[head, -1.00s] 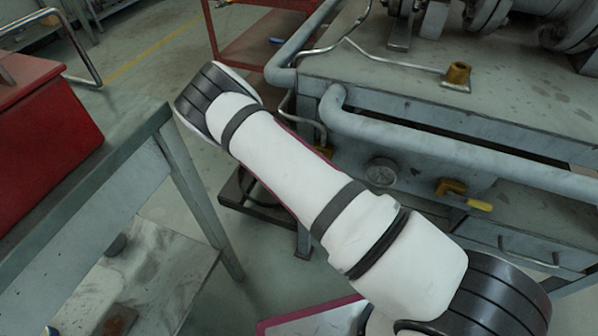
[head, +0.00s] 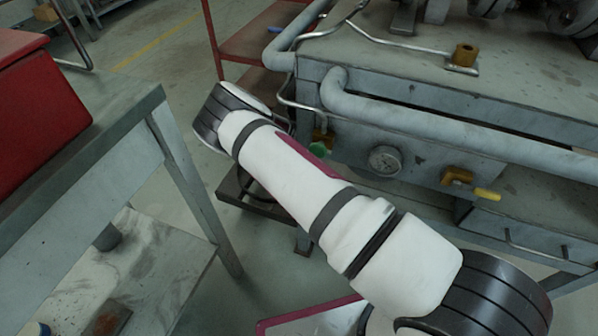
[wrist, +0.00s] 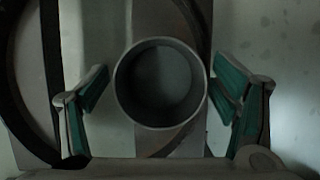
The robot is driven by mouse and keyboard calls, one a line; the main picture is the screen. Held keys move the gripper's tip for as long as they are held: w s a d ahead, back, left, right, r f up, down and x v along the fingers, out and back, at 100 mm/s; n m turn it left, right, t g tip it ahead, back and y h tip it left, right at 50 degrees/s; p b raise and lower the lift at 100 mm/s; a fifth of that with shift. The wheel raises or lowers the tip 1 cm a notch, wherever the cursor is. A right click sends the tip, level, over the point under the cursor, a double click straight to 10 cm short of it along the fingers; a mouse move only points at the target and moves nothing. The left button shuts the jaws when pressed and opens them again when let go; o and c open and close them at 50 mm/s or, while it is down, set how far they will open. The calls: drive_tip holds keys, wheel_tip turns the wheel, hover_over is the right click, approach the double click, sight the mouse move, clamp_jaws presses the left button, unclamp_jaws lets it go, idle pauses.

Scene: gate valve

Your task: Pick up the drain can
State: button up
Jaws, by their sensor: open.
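In the wrist view a round, open-topped grey can (wrist: 160,112), which I take for the drain can, is seen from above with its dark inside facing me. My gripper (wrist: 160,82) is open, with one green-padded finger on each side of the can. A gap shows between the left finger and the rim; the right finger appears closer to it. How low the fingers are beside the wall is unclear. In the head view my arm covers the middle, and neither the gripper nor this can is visible.
A grey table (head: 115,115) with a red box (head: 35,115) is at left.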

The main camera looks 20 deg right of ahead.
drive_tip(key=c, duration=1.7)
